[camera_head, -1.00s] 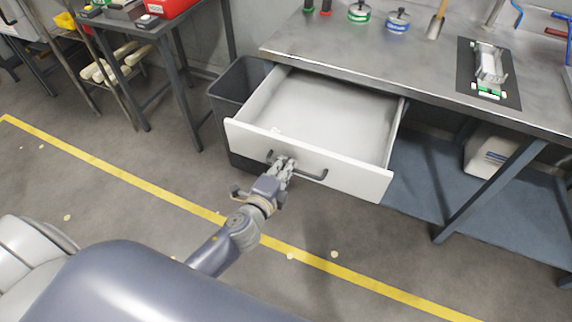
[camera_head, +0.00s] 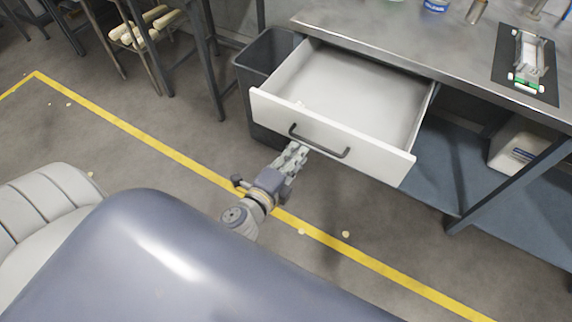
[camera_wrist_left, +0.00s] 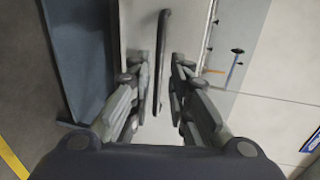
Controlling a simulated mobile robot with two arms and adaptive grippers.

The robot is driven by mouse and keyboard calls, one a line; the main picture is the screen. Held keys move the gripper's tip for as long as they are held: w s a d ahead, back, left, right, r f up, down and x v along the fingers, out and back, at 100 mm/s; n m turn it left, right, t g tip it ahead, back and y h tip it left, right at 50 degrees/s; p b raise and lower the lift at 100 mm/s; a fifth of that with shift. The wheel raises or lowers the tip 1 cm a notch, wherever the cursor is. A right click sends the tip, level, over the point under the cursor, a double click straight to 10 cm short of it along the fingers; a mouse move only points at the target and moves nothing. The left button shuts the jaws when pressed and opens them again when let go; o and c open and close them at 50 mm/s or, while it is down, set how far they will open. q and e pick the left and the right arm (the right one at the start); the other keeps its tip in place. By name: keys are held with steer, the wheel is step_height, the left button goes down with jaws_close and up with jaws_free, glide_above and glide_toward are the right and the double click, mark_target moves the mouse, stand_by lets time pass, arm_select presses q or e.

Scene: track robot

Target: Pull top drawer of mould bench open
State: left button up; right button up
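The top drawer (camera_head: 350,95) of the mould bench (camera_head: 400,58) stands pulled out, with its white front panel (camera_head: 370,153) well clear of the bench edge. The visible part of its inside is empty. A dark bar handle (camera_head: 322,148) runs along the front. My left gripper (camera_head: 298,150) is at the left part of the handle, just in front of the panel. In the left wrist view the fingers (camera_wrist_left: 162,85) are apart, with the handle (camera_wrist_left: 162,50) showing between them and a gap on each side. My right gripper is not in view.
A dark bin (camera_head: 262,62) stands left of the drawer. A bench leg (camera_head: 505,185) and a lower blue shelf (camera_head: 445,165) are at the right. A yellow line (camera_head: 150,135) crosses the open floor in front.

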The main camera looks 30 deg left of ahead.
arm_select(q)
steer(key=v, duration=0.4)
steer(key=shift+s+r, duration=0.1)
steer(key=shift+s, duration=0.2)
stand_by(0.3)
steer(key=s+a+f+n+g, duration=0.1)
steer(key=s+f+n+g, duration=0.15)
steer(key=f, duration=0.75)
steer(key=s+f+n+g+p, duration=0.1)
steer(key=s+f+n+g, duration=0.2)
steer(key=f, duration=0.7)
steer(key=s+a+f+n+g, duration=0.15)
steer(key=s+f, duration=0.35)
steer(key=f, duration=0.5)
steer(key=s+f+n+g, duration=0.3)
steer(key=s+f, duration=0.5)
steer(key=s, duration=0.3)
steer(key=s+f+n+g, duration=0.4)
steer(key=s+f+n, duration=0.2)
steer(key=s, duration=0.5)
steer(key=shift+s+a+f+g+y+p, duration=0.3)
steer(key=shift+a+f+p, duration=0.15)
steer(key=shift+f, duration=0.5)
